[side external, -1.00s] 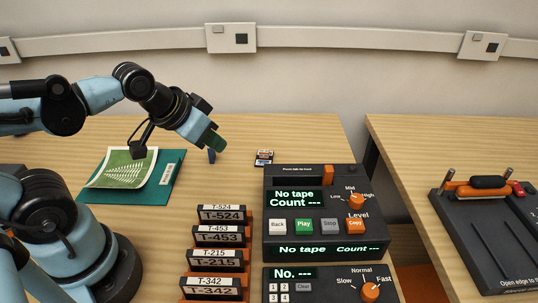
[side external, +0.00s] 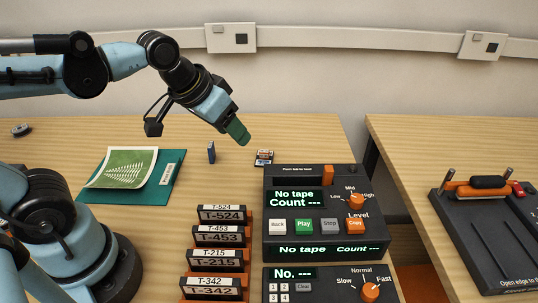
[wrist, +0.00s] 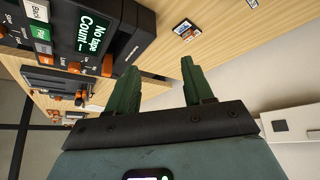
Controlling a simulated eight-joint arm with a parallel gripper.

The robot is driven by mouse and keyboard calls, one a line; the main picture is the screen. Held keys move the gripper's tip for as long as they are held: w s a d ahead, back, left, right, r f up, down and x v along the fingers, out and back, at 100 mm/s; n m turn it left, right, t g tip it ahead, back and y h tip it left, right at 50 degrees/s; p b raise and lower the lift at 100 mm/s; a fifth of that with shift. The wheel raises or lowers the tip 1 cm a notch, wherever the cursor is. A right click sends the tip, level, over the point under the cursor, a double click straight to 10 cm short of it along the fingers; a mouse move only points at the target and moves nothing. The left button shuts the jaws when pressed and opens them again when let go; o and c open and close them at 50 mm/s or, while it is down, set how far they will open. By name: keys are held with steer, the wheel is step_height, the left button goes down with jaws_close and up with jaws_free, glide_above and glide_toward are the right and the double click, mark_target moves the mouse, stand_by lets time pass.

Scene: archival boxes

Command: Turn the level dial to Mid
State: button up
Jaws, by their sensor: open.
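The level dial (side external: 356,201) is an orange knob on the upper right of a dark tape deck (side external: 270,209), with Low, Mid and High marked around it. Its pointer is too small to read surely. The deck's displays read "No tape" and "Count ---". My gripper (side external: 243,138) hangs in the air behind and left of the deck, apart from the dial. In the wrist view my gripper's two green fingers (wrist: 158,68) are spread with nothing between them.
Several labelled tape cases (side external: 221,236) stand left of the deck. A second unit (side external: 330,272) with a speed dial (side external: 370,291) is in front. A green folder (side external: 172,180) is at left.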

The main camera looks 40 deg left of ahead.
steer(key=w+d+r+g, duration=0.2)
steer(key=w+d+r, duration=0.2)
steer(key=w+d, duration=0.1)
steer(key=g, duration=0.4)
glide_above(358, 198)
steer(key=f, duration=0.1)
step_height(358, 198, down, 12)
steer(key=shift+f, duration=0.15)
jaws_close()
